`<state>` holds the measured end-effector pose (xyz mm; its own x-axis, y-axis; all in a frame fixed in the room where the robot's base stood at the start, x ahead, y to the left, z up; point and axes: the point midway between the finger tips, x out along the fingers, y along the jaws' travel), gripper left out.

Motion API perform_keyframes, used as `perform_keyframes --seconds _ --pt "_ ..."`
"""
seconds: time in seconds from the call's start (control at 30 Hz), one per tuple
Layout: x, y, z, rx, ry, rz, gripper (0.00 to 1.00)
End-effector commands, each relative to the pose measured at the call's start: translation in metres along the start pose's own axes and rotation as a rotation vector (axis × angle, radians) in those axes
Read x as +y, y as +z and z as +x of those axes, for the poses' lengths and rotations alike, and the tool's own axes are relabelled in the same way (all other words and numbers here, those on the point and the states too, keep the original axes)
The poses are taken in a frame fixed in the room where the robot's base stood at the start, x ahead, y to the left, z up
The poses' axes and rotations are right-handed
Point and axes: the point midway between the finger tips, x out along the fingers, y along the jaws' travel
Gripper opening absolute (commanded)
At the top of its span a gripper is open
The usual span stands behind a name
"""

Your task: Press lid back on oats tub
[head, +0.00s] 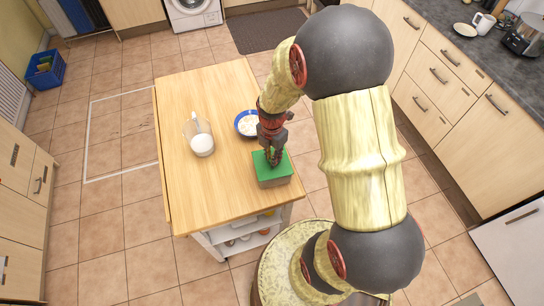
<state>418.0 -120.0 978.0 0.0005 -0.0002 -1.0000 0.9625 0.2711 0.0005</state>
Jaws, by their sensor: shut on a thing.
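The oats tub (274,182) is a brownish box near the right front corner of the wooden table. Its green lid (283,167) lies at the top of the tub, lined up with it; from this height I cannot tell whether it is fully seated or a little raised. My gripper (273,161) points down at the lid from above, its fingers shut on the lid. The fingertips meet the lid near its middle and hide part of it.
A blue-rimmed bowl (242,128) with pale contents stands just behind the tub, close to my gripper. A clear jug (202,145) with white contents stands left of it. The table's (190,200) left and front are clear.

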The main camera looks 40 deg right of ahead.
Motion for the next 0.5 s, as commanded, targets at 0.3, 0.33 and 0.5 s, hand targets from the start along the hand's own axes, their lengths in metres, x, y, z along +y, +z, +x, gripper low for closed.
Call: perform_keyframes --seconds 0.3,0.33,0.5 --pt "0.0001 0.0 0.0 0.0 0.0 0.0 0.32" --pt "0.0001 0.0 0.0 0.0 0.0 0.0 0.34" --pt "0.0 0.0 0.0 0.0 0.0 0.0 0.38"
